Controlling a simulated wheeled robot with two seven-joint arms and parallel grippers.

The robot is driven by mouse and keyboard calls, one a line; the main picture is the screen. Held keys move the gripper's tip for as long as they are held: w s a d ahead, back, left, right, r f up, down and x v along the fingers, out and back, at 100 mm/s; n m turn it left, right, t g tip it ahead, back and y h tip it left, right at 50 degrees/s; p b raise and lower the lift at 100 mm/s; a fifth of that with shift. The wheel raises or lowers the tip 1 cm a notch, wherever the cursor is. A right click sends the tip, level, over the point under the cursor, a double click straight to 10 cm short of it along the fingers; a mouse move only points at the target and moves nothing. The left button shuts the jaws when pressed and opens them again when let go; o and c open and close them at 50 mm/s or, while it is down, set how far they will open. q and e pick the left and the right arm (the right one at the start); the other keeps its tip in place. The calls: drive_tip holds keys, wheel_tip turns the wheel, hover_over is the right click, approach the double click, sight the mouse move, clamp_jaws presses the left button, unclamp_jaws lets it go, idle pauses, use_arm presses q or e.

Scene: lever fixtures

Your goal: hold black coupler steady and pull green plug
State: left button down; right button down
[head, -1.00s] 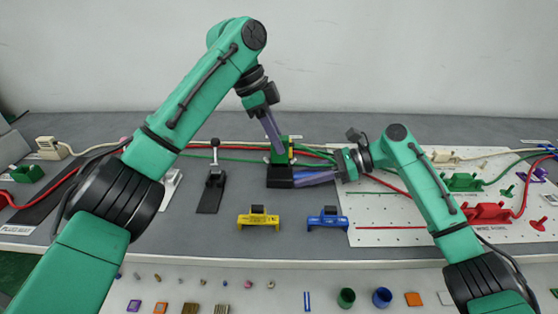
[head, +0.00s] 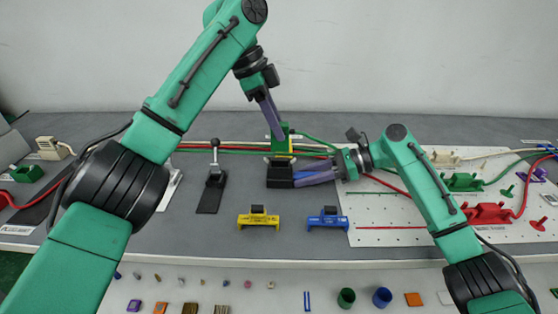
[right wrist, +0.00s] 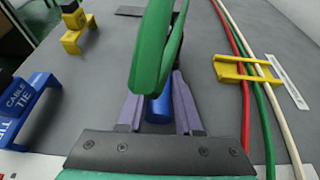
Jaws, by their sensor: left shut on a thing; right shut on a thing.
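The black coupler (head: 280,171) stands upright on the table in the head view. My left gripper (head: 273,120) is shut on the plug from above. My right gripper (head: 300,178) is shut at the coupler's right side. In the right wrist view its purple fingers (right wrist: 158,112) close around a blue cylindrical part (right wrist: 158,108).
Yellow (head: 258,220) and blue (head: 327,220) cable tie holders stand in front. A black lever fixture (head: 212,185) stands left of the coupler. Red, green and white cables run behind. A white perforated board (head: 390,230) lies at right.

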drive_tip(key=c, duration=0.5)
unclamp_jaws()
